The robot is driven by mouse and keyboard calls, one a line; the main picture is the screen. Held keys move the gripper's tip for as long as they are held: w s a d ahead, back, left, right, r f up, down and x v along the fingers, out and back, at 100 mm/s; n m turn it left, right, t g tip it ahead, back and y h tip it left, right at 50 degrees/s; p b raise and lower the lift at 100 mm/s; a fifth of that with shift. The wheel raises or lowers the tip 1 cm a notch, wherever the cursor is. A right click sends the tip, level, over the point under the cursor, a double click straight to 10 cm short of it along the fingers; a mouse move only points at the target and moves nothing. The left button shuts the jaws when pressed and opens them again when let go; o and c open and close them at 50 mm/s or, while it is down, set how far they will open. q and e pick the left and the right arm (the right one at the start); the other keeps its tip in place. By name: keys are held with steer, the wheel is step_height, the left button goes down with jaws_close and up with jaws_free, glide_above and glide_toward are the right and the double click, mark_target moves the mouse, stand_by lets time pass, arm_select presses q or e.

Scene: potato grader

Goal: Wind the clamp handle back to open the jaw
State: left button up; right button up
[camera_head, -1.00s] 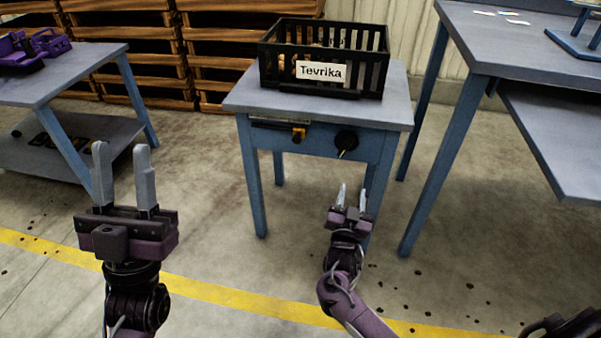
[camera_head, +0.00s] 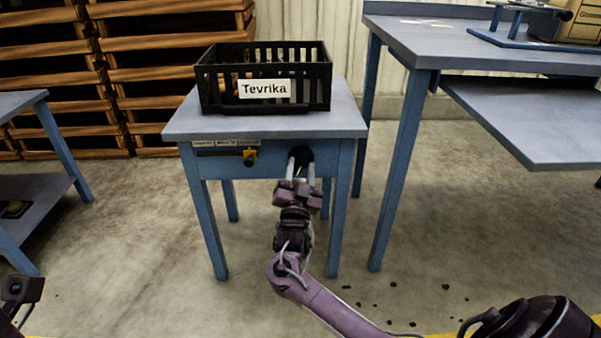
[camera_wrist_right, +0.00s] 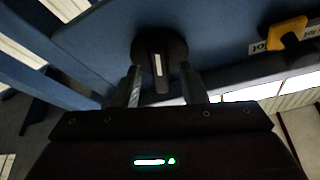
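The clamp handle is a dark round hub (camera_head: 301,155) on the front of the small blue table. In the right wrist view it is a black disc with a lever bar (camera_wrist_right: 158,66) bearing a pale stripe. My right gripper (camera_head: 300,170) is open in front of it, its fingers pointing at the table front. In the wrist view the fingertips (camera_wrist_right: 161,80) stand either side of the bar, with gaps showing. Contact cannot be told. A yellow piece (camera_head: 250,157) sits at a dark slot left of the handle. I cannot make out the jaw.
A black crate (camera_head: 205,91) labelled Tevrika stands on the small table (camera_head: 345,118). A taller blue bench (camera_head: 440,50) with a lower shelf is at the right. Another table (camera_head: 45,185) is at the left edge. Wooden pallets (camera_head: 175,75) are stacked behind.

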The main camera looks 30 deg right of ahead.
steer(key=shift+c, duration=0.2)
jaws_close()
